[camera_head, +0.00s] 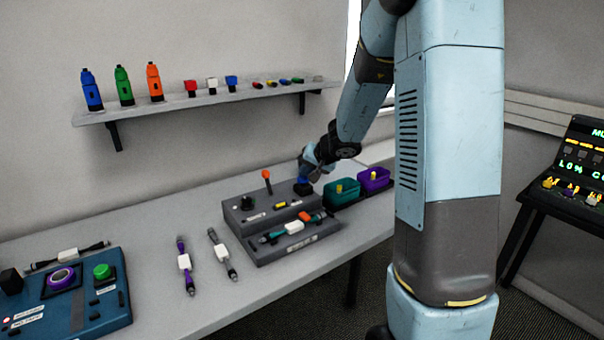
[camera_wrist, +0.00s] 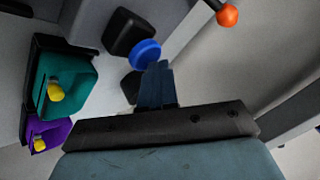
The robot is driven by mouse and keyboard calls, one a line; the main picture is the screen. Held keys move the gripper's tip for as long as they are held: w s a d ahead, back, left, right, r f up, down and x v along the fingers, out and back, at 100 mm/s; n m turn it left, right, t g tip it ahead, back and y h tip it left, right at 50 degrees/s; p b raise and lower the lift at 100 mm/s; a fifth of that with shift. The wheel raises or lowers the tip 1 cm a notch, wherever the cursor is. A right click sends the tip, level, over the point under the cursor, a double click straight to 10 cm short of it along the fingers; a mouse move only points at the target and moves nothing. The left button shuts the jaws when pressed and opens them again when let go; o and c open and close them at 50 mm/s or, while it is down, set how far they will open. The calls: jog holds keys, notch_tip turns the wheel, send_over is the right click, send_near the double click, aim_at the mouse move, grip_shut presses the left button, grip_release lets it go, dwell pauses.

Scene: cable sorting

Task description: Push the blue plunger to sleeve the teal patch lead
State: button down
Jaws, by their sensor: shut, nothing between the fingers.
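The blue plunger (camera_wrist: 144,54) shows as a round blue cap beside a black block in the wrist view. In the head view it is mostly hidden at the tip of my gripper (camera_head: 306,176), at the back right of the grey sleeving station (camera_head: 262,222). My gripper (camera_wrist: 155,82) is shut and empty, its fingertips at the cap's lower edge; I cannot tell whether they touch. The teal patch lead (camera_head: 272,236), with a white label, lies across the station's front ledge. An orange piece is near its right end. The lead is out of the wrist view.
An orange-knobbed lever (camera_head: 267,175) stands up from the station; its knob also shows in the wrist view (camera_wrist: 228,15). Teal (camera_head: 341,195) and purple (camera_head: 374,181) bins stand to the right. Purple (camera_head: 184,266) and grey (camera_head: 222,254) leads lie left. A blue control panel (camera_head: 70,300) is at front left.

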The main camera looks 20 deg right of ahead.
aim_at(306, 178)
jog(key=shift+r, duration=1.7)
jog(key=shift+r, duration=3)
